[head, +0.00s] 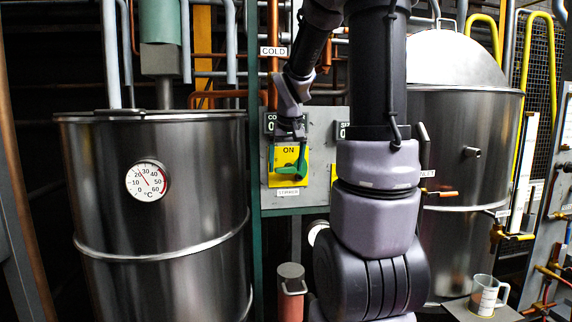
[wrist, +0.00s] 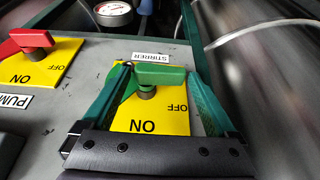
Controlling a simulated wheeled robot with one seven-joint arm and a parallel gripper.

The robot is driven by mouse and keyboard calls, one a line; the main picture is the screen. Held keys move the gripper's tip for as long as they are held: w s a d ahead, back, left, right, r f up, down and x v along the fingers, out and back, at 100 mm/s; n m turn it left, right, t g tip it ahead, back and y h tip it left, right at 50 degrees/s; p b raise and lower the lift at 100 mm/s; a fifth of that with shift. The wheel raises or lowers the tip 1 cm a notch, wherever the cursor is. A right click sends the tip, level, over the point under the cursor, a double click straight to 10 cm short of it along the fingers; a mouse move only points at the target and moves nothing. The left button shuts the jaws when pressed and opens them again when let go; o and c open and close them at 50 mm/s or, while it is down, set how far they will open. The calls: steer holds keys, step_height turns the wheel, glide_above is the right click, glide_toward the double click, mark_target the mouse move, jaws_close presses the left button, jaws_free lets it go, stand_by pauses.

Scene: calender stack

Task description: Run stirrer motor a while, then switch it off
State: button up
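The stirrer switch (wrist: 160,75) has a green handle on a yellow plate marked ON and OFF, with a STIRRER label beside it. In the wrist view the handle lies crosswise, its longer end toward the right, on the OFF side. My gripper (wrist: 157,80) is open, its green fingers on either side of the handle; the right finger is close to the handle's end, and contact cannot be told. In the head view my gripper (head: 291,165) covers much of the yellow plate (head: 289,153). The green stirrer motor (head: 160,22) stands above the left steel tank (head: 165,215); whether it turns cannot be told.
A red-handled pump switch (wrist: 33,38) sits left of the stirrer switch in the wrist view, on the same grey panel (wrist: 95,75). A dial thermometer (head: 147,180) is on the left tank. A domed steel tank (head: 460,140) and a measuring jug (head: 486,294) stand at right.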

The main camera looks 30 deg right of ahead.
steer(key=c, duration=0.9)
steer(key=shift+d+r, duration=0.1)
steer(key=y, duration=0.1)
steer(key=d+m+t+y, duration=0.1)
steer(key=y, duration=0.1)
steer(key=shift+s+r+y, duration=0.1)
steer(key=shift+r+y, duration=0.05)
steer(key=shift+y, duration=0.15)
steer(key=t+y, duration=0.1)
steer(key=y, duration=0.1)
steer(key=d+m+y, duration=0.1)
steer(key=y, duration=0.1)
steer(key=shift+s+d+t, duration=0.1)
steer(key=shift+s+t, duration=0.1)
steer(key=shift+t, duration=0.2)
steer(key=shift+s+d+f+m+t+y, duration=0.1)
steer(key=shift+d+f+m+t+y, duration=0.15)
steer(key=shift+m+t+y, duration=0.7)
steer(key=shift+s+d+f+n+t+y, duration=0.15)
steer(key=shift+d+t+y, duration=0.25)
steer(key=shift+y, duration=1.1)
steer(key=shift+s+d+f+m+t+y, duration=0.1)
steer(key=shift+d+f+m+t+y, duration=0.15)
steer(key=shift+m+t+y, duration=0.7)
steer(key=shift+n+y, duration=0.45)
steer(key=shift+y, duration=0.15)
